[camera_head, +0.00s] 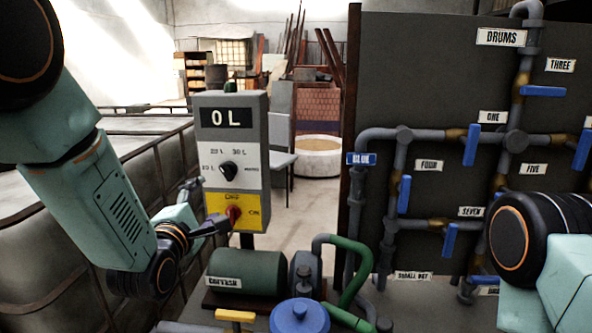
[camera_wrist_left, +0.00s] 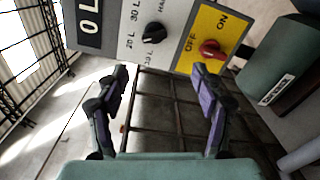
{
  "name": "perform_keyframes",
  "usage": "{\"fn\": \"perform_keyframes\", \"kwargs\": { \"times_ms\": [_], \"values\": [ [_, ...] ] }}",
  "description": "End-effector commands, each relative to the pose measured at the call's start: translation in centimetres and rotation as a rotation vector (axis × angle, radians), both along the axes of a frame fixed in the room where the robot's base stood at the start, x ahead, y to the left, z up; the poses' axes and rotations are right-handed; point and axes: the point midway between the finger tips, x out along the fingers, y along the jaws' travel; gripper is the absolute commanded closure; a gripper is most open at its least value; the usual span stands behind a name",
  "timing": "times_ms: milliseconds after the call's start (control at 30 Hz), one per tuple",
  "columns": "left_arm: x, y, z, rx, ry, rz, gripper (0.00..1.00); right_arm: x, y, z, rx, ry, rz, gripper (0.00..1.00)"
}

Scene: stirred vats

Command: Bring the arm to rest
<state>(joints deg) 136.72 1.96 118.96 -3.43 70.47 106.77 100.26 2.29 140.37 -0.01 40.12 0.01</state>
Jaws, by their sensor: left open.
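My left gripper (camera_head: 209,205) is in front of the grey control box (camera_head: 256,140), at the lower left of its face. In the left wrist view my left gripper (camera_wrist_left: 160,76) is open, with both fingers apart and nothing between them. The box's red switch (camera_head: 234,216) sits on a yellow OFF/ON plate (camera_head: 217,200). It also shows in the left wrist view (camera_wrist_left: 211,49), beyond the right fingertip, seemingly apart from it. A black selector knob (camera_head: 228,172) is above the plate. My right arm shows at the right edge, but its gripper is out of view.
A green motor (camera_head: 246,272) and a blue-topped unit (camera_head: 300,318) stand low in front. A dark panel (camera_head: 430,75) with pipes and blue valve handles (camera_head: 471,145) fills the right. Metal-framed vats (camera_head: 160,150) stand at left. Open floor (camera_head: 305,220) shows between box and panel.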

Motion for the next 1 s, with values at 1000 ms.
{"fn": "perform_keyframes", "kwargs": {
  "times_ms": [1000],
  "values": [
    [-31.4, 0.3, -39.3, 1.518, 0.833, -1.132, 0.32, 0.0, 0.0, -6.8, 0.000, 0.000, 0.000, 0.60]
  ]
}}
